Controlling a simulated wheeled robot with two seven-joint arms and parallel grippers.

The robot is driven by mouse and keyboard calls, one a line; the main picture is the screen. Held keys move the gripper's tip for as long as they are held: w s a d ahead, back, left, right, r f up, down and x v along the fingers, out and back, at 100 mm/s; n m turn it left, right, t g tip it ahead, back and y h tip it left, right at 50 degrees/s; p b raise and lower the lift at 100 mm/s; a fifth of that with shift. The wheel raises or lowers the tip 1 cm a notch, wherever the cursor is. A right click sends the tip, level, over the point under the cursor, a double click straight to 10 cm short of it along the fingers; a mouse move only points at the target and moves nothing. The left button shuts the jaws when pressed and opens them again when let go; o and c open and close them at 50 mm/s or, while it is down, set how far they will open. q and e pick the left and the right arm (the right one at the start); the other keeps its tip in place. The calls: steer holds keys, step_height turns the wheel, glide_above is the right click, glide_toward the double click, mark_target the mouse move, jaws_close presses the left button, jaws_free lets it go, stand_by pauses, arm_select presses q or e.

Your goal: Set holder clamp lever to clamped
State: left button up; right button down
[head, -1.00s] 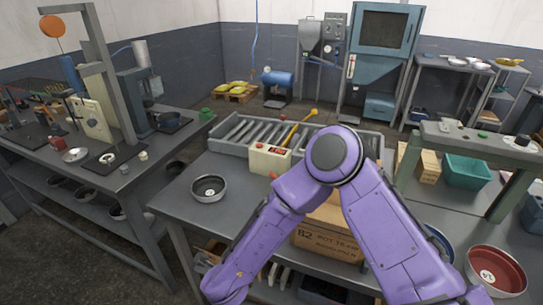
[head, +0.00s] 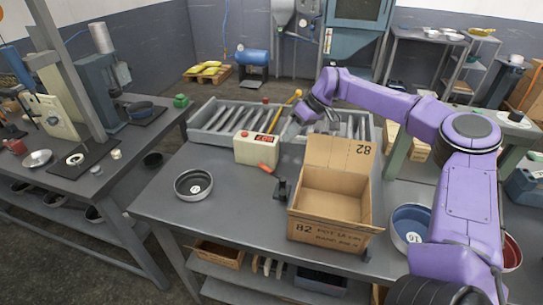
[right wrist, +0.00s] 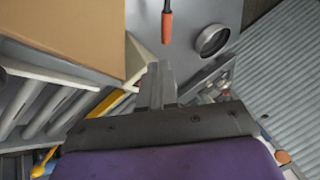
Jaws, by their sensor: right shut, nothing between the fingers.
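A lever with an orange-red grip (head: 265,168), which looks like the clamp lever, lies low on the table beside a small black holder (head: 281,188). The grip also shows at the top of the right wrist view (right wrist: 167,27), and it points away from the holder toward the pale control box. My right gripper (head: 301,119) is beyond the cardboard box, above the front of the roller conveyor, apart from the lever. Its fingers (right wrist: 157,85) are shut with nothing between them. My left gripper is out of view.
An open cardboard box (head: 330,205) stands right of the holder, its flap raised. A pale control box (head: 257,148) stands behind the lever. A dark-rimmed bowl (head: 193,185) sits at left. The roller conveyor (head: 235,120) and a yellow lever (head: 278,112) are behind. Bare table lies between bowl and holder.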

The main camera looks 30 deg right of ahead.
steer(key=p+x, duration=0.3)
steer(key=x, duration=0.6)
steer(key=shift+f, duration=0.15)
steer(key=shift+w+a+f, duration=0.1)
steer(key=shift+f, duration=0.25)
